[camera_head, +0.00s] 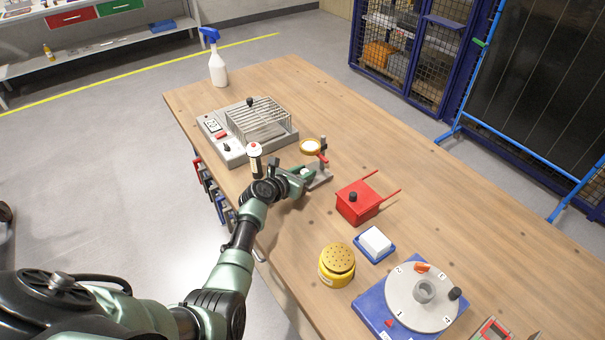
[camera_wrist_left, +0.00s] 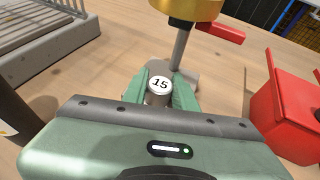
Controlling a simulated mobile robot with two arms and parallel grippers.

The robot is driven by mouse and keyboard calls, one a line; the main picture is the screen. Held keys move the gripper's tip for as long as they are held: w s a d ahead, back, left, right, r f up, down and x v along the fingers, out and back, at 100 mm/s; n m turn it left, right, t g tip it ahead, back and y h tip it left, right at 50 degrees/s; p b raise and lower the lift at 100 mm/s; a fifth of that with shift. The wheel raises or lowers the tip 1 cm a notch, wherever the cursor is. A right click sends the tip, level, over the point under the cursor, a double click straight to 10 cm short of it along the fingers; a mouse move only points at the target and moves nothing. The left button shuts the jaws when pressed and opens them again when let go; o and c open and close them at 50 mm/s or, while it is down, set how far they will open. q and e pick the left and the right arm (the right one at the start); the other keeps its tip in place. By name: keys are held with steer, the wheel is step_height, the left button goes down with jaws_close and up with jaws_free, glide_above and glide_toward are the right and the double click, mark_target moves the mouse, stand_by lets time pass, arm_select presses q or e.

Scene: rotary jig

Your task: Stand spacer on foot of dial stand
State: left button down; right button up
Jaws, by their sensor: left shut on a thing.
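The spacer (camera_wrist_left: 159,85) is a small metallic cylinder with a white top marked 15. My left gripper (camera_head: 301,175) is shut on it, and it stands upright between the green fingers, also seen in the left wrist view (camera_wrist_left: 160,96). The dial stand (camera_head: 322,160) has a grey post, a brass-rimmed round dial and a red lever. Its grey foot (camera_head: 320,180) lies at the fingertips; the foot also shows just beyond the spacer in the left wrist view (camera_wrist_left: 188,78). The fingers hide the spacer's lower end, so I cannot tell whether it touches the foot. My right gripper is not in view.
A grey wire-rack device (camera_head: 245,130) and a black-and-white cylinder (camera_head: 255,161) stand left of the gripper. A red box (camera_head: 357,203) with rods is close on the right.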

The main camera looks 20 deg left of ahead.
arm_select(q)
steer(key=shift+w+d, duration=0.3)
steer(key=shift+w, duration=0.3)
steer(key=c, duration=1)
jaws_free()
steer(key=shift+c, duration=0.2)
steer(key=shift+s, duration=0.1)
steer(key=shift+s+r, duration=0.1)
steer(key=shift+s, duration=0.15)
steer(key=p+v, duration=0.1)
steer(key=v, duration=0.6)
